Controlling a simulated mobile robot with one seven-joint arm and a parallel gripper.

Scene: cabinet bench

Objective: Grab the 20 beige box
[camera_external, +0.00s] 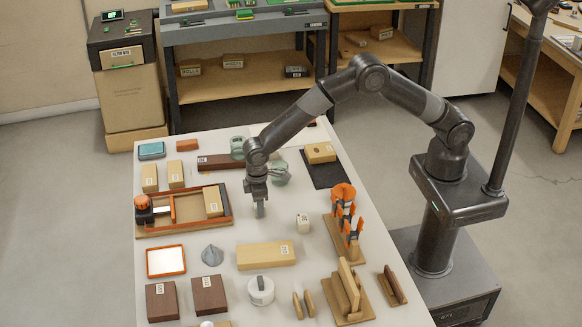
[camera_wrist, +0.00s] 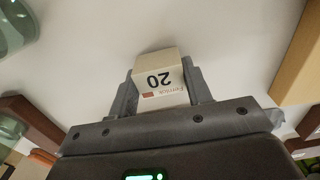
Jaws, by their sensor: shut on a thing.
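The 20 beige box (camera_wrist: 160,82) is between the two fingers of my gripper (camera_wrist: 160,92) in the wrist view. Its pale label with "20" reads upside down there. The fingers are shut on its two sides. The held box is mostly hidden there by the fingers. I cannot tell whether it touches the table.
A long beige box (camera_external: 265,255) lies in front, and a wooden tray (camera_external: 183,212) is at left. An orange-and-grey piece (camera_external: 344,205) stands on a board at right.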

